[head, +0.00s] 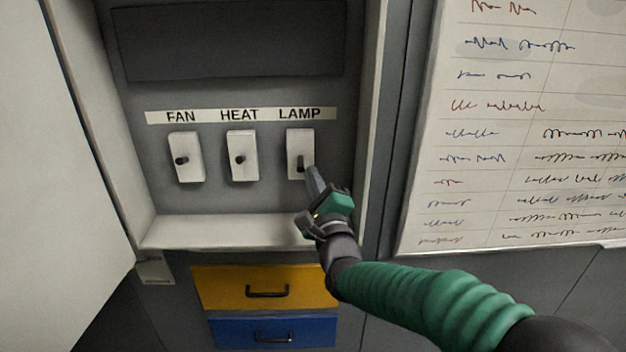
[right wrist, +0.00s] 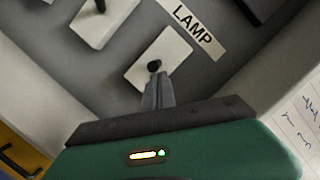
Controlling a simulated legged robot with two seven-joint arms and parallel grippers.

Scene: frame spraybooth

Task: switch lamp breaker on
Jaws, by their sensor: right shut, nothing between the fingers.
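The lamp breaker (head: 299,146) is a white plate with a small dark lever under the LAMP label (head: 300,114), on the right of a row of breakers. My right gripper (head: 311,171) is shut and empty, with its fingertips at the lower part of this breaker. In the right wrist view the shut fingertips (right wrist: 157,78) are just below the black lever knob (right wrist: 153,66) of the lamp breaker (right wrist: 174,49). They look very close to the knob; I cannot tell whether they touch it. My left gripper is not in view.
The fan breaker (head: 186,170) and heat breaker (head: 242,168) sit to the left in the recessed cabinet. A pale ledge (head: 220,232) runs below them, above a yellow drawer (head: 225,287) and a blue drawer (head: 235,331). A whiteboard (head: 500,120) hangs at right.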

